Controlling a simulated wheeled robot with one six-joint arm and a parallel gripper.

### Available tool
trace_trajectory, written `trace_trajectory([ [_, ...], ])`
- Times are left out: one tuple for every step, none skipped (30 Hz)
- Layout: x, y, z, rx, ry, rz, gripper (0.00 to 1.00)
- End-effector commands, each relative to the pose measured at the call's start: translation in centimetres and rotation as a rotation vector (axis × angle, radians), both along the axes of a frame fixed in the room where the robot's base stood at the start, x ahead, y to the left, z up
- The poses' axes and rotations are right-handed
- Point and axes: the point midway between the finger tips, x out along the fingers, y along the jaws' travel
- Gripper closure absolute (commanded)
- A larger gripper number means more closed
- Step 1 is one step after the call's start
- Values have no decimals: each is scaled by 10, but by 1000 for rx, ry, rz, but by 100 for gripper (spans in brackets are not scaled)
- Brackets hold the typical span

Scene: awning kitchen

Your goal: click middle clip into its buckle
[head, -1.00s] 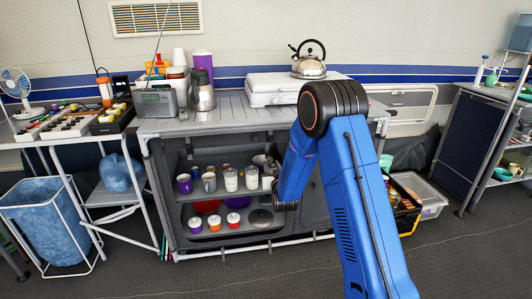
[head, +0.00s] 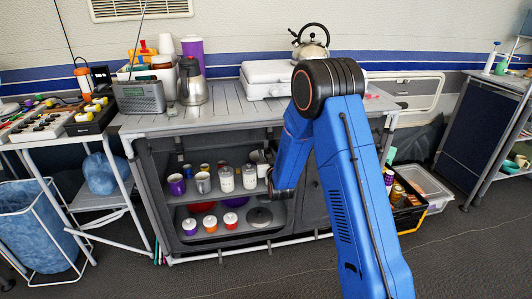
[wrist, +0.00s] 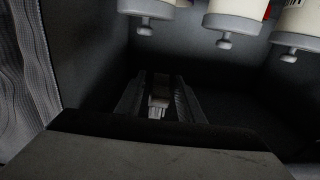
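My gripper (head: 281,193) reaches down in front of the cabinet's open shelves in the head view, and its fingers are too small and dark to read there. In the wrist view my gripper (wrist: 159,98) shows two dark fingers with a gap between them. A small pale grey piece (wrist: 158,104) shows in that gap; I cannot tell whether it is gripped or lies beyond the fingertips, or whether it is a clip or buckle. I cannot make out a middle clip or its buckle in the head view.
The grey cabinet (head: 216,122) holds several cups and jars on its shelves, close to my gripper. A kettle (head: 310,42) and a white case (head: 266,80) stand on top. The floor in front is clear.

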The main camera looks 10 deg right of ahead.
Motion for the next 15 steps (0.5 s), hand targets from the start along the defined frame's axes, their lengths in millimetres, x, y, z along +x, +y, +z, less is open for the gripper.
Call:
trace_trajectory([
  [0, 0, 0, 0, 0, 0, 66],
  [0, 0, 0, 0, 0, 0, 66],
  [0, 0, 0, 0, 0, 0, 66],
  [0, 0, 0, 0, 0, 0, 66],
  [0, 0, 0, 0, 0, 0, 66],
  [0, 0, 0, 0, 0, 0, 73],
  [0, 0, 0, 0, 0, 0, 80],
  [0, 0, 0, 0, 0, 0, 87],
  [0, 0, 0, 0, 0, 0, 97],
  [0, 0, 0, 0, 0, 0, 100],
  [0, 0, 0, 0, 0, 0, 100],
  [0, 0, 0, 0, 0, 0, 100],
  [0, 0, 0, 0, 0, 0, 100],
  [0, 0, 0, 0, 0, 0, 100],
  [-1, 0, 1, 0, 0, 0, 100],
])
